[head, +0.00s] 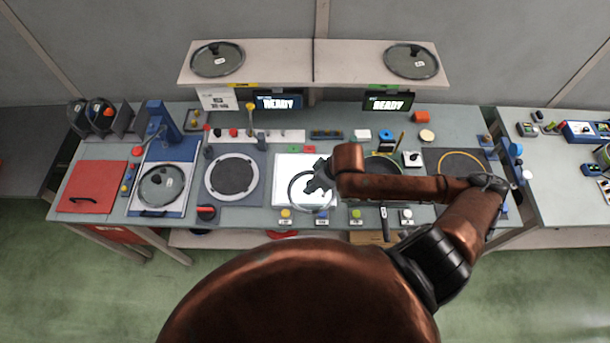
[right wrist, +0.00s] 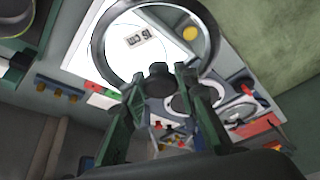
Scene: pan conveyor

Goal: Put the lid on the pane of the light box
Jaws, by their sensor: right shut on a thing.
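My right gripper (head: 319,184) is shut on the knob of a round glass lid (head: 290,197) with a dark rim. In the head view the lid overlaps the bright white pane (head: 287,163) of the light box, towards its front right. Whether it touches the pane or hangs just above it, I cannot tell. In the right wrist view the lid (right wrist: 97,47) lies beyond my right gripper (right wrist: 160,82), with a size label on its glass and the lit pane (right wrist: 84,60) around it. The gripper hides part of the lid. My left gripper is not in view.
A round plate (head: 234,158) lies left of the light box. Another lid (head: 162,170) lies on the blue-framed station further left. Two lids (head: 217,48) (head: 411,48) rest on the raised shelf. Small coloured buttons (head: 286,213) line the table's front edge. A pan (head: 381,158) is partly behind my arm.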

